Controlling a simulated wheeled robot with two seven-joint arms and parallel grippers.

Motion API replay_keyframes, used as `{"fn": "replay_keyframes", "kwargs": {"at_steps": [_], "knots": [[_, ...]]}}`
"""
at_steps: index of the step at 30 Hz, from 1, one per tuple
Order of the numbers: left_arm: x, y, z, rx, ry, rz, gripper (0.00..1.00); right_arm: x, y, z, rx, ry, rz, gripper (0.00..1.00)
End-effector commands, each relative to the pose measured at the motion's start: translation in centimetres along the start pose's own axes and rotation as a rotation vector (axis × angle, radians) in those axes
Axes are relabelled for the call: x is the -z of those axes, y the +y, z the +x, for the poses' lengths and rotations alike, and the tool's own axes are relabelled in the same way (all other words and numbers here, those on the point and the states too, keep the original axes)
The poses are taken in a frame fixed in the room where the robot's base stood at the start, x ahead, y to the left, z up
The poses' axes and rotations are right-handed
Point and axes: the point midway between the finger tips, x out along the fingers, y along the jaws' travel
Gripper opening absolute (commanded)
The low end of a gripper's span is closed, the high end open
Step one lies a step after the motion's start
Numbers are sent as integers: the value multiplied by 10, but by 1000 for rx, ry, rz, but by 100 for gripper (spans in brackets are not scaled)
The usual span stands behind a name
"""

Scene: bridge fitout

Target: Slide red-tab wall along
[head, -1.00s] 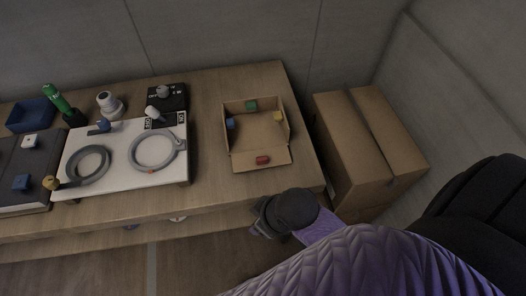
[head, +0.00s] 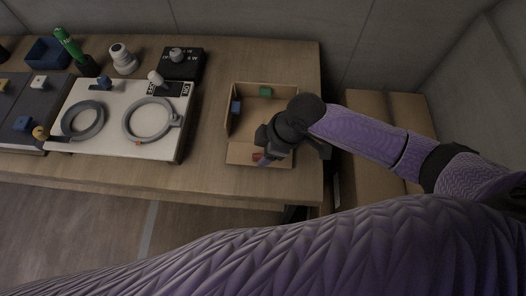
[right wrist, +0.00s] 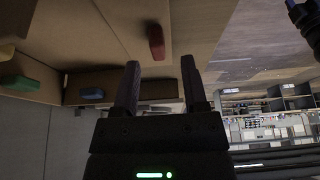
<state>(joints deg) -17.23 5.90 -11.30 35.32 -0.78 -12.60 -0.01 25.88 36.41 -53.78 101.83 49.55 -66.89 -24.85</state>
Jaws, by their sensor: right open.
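The open cardboard box (head: 233,110) stands on the table with coloured tabs on its walls. The red tab (head: 257,157) is on the front wall, which looks folded outward; it shows at the top of the right wrist view (right wrist: 156,42). The blue tab (head: 236,107) is on the left wall and the green tab (head: 265,91) on the back wall. The yellow tab (right wrist: 6,52) shows only in the right wrist view. My right gripper (head: 268,154) is over the box's front right, close to the red tab, open and with nothing between its fingers (right wrist: 158,65). My left gripper is out of view.
A white board (head: 120,147) with two grey rings lies left of the box, with bare table between. Behind it are a black block (head: 184,68) and a white fitting (head: 123,60). A large closed carton (head: 365,178) stands at the table's right.

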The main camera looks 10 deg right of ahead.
Motion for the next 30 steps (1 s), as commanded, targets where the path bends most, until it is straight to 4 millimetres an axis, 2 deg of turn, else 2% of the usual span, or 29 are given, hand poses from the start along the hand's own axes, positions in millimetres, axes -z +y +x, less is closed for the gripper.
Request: {"fn": "replay_keyframes", "kwargs": {"at_steps": [1,4,13,14,21,22,30], "knots": [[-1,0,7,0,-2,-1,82,-1,0,13,2,0,1,56],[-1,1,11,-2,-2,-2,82,-1,0,25,0,1,0,56],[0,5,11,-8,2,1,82,0,0,28,-1,1,-1,56],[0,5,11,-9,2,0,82,0,0,28,-2,1,-1,54],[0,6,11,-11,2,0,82,0,0,28,-2,1,0,3],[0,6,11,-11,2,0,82,0,0,28,-2,1,0,0],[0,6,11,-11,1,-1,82,0,0,28,1,1,1,0]]}}
